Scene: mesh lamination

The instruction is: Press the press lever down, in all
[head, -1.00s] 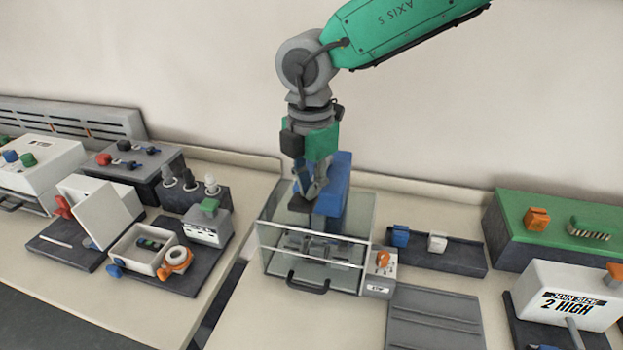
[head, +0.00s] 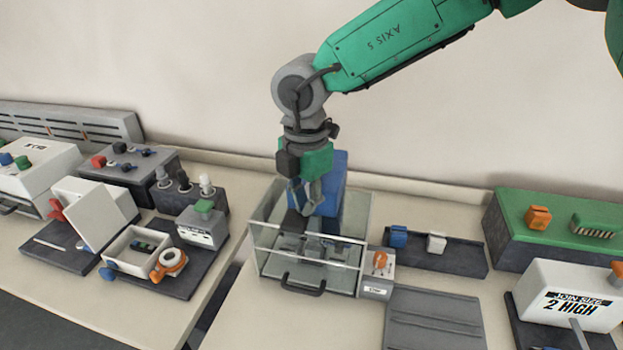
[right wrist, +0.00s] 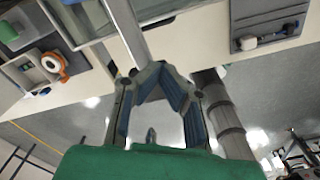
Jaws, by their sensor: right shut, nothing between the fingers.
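The press has a blue body (head: 331,176) standing in a clear-walled guard box (head: 268,254) at the middle of the bench. A dark block (head: 296,222), which looks like the end of the press lever, sits low at the front of the blue body. My right gripper (head: 303,207) points down from above, shut and empty, with its fingertips at this block. Whether they touch it is hard to tell. In the right wrist view my right gripper (right wrist: 157,72) has its fingertips at the end of a pale grey bar. My left gripper is out of view.
A control box with an orange knob (head: 380,261) adjoins the guard's right side. A dark tray with blue and white blocks (head: 450,262) and a grey ribbed plate (head: 433,320) lie to the right. Fixtures and a roll of tape (head: 168,264) stand on the left bench.

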